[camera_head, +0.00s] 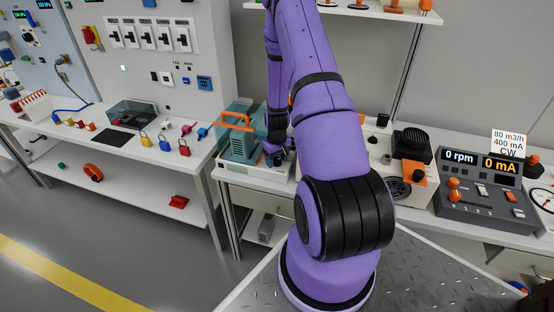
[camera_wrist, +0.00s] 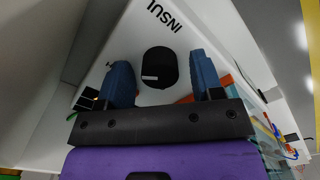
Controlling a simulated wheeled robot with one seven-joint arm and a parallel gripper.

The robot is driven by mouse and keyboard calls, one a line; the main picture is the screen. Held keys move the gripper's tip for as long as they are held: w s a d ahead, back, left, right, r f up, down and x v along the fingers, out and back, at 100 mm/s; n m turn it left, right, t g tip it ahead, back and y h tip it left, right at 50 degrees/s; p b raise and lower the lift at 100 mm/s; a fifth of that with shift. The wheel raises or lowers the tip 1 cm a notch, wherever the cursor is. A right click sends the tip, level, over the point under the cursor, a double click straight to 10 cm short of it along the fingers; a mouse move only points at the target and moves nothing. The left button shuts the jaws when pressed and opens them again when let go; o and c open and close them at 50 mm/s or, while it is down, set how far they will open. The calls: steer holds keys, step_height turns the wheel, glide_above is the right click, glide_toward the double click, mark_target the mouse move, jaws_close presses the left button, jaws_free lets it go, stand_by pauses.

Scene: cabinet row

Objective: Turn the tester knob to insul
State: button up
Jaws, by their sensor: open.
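The tester knob (camera_wrist: 158,66) is black and round with a short white mark, on a white panel (camera_wrist: 215,35) in the wrist view. The word INSUL (camera_wrist: 165,17) is printed on the panel above it. My gripper (camera_wrist: 159,58) is open, with one blue finger on each side of the knob and a visible gap to it. In the head view my gripper (camera_head: 278,152) points down at the bench beside a teal case with an orange handle (camera_head: 238,143). The knob is hidden there behind my arm.
A left bench (camera_head: 130,148) holds several padlocks and a dark clear-lidded box (camera_head: 132,113). To the right stand a black fan-like unit (camera_head: 412,144) and a console (camera_head: 482,190) reading 0 rpm and 0 mA. A shelf (camera_head: 350,10) hangs above.

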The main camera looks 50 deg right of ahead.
mark_target(277, 159)
steer(key=c, duration=0.9)
steer(key=shift+m, duration=2.3)
steer(key=o, duration=0.9)
steer(key=shift+r, duration=0.15)
step_height(277, 159, up, 11)
steer(key=shift+f, duration=0.2)
